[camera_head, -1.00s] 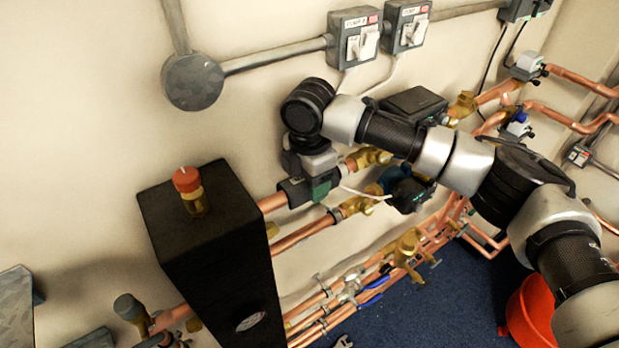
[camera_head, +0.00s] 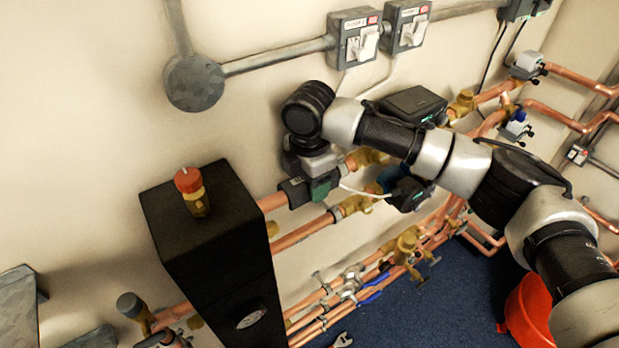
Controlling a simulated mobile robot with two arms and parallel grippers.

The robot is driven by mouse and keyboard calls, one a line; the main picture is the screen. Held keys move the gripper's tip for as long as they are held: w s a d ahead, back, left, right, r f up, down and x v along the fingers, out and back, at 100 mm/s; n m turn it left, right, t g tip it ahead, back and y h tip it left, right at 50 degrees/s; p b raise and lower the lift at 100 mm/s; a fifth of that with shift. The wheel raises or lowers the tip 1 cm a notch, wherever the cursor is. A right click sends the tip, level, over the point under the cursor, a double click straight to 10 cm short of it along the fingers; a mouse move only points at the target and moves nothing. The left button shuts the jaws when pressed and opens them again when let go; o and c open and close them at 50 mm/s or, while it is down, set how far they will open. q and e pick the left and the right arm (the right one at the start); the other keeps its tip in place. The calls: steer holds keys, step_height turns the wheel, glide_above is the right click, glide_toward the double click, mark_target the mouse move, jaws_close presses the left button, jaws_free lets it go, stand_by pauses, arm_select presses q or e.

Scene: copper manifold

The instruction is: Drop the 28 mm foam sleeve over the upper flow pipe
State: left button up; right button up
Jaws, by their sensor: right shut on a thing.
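My right gripper (camera_head: 303,146) points down and away from me under the dark wrist. I cannot tell whether the gripper touches the fitting or pipe. My left gripper is not in view.
The black box (camera_head: 205,255) with a red-capped valve (camera_head: 190,188) stands left of the wrist. A second pipe (camera_head: 302,232) with brass valves runs below. Switch boxes (camera_head: 354,36) are on the wall above. A red bucket (camera_head: 518,308) stands on the blue floor.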

steer(key=o, duration=1)
steer(key=shift+r, duration=0.1)
